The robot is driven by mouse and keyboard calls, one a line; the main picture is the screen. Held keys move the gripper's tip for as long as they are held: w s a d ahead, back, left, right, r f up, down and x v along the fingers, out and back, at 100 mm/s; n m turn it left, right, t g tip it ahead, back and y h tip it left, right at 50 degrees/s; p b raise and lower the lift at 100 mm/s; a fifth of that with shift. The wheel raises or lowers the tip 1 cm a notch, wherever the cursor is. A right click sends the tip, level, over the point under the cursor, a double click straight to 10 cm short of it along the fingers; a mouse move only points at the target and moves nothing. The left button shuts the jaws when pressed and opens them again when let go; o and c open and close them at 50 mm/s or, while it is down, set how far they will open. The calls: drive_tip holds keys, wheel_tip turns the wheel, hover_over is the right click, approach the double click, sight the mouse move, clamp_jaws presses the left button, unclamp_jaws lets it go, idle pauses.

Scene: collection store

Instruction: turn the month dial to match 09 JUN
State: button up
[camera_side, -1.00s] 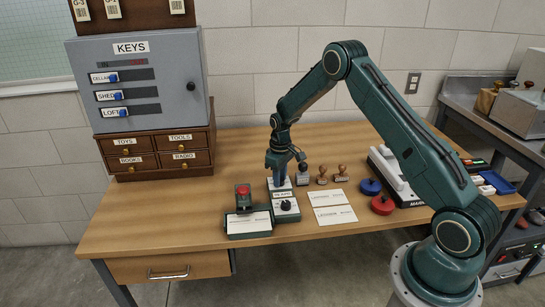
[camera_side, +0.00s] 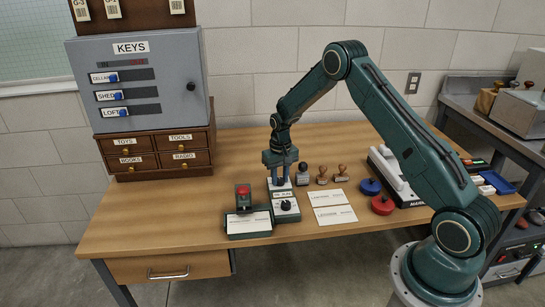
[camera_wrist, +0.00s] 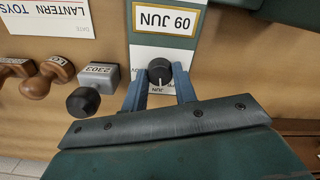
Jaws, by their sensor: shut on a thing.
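The date device (camera_side: 286,214) stands near the desk's front edge. Its framed window (camera_wrist: 166,19) reads 09 JUN, upside down in the wrist view. Behind the window is a black round month dial (camera_wrist: 159,70) with a white mark; small print beside it is partly hidden. My gripper (camera_wrist: 160,74) is shut on this dial, one blue finger on each side. A second black knob (camera_side: 286,205) sits in front of the window, clear of my fingers.
A red-topped device with a card (camera_side: 248,223) stands close on the left. A dark-knobbed stamp (camera_side: 302,176) and wooden-handled stamps (camera_side: 323,176) stand close on the right. Paper cards (camera_side: 334,214) lie right of the device. The desk's front left is clear.

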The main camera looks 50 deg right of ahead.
sight(280, 179)
drive_tip(key=shift+m, duration=0.5)
drive_tip(key=o, duration=1)
drive_tip(key=shift+c, duration=0.2)
drive_tip(key=shift+r, duration=0.1)
wheel_tip(280, 179, up, 14)
idle(0.3)
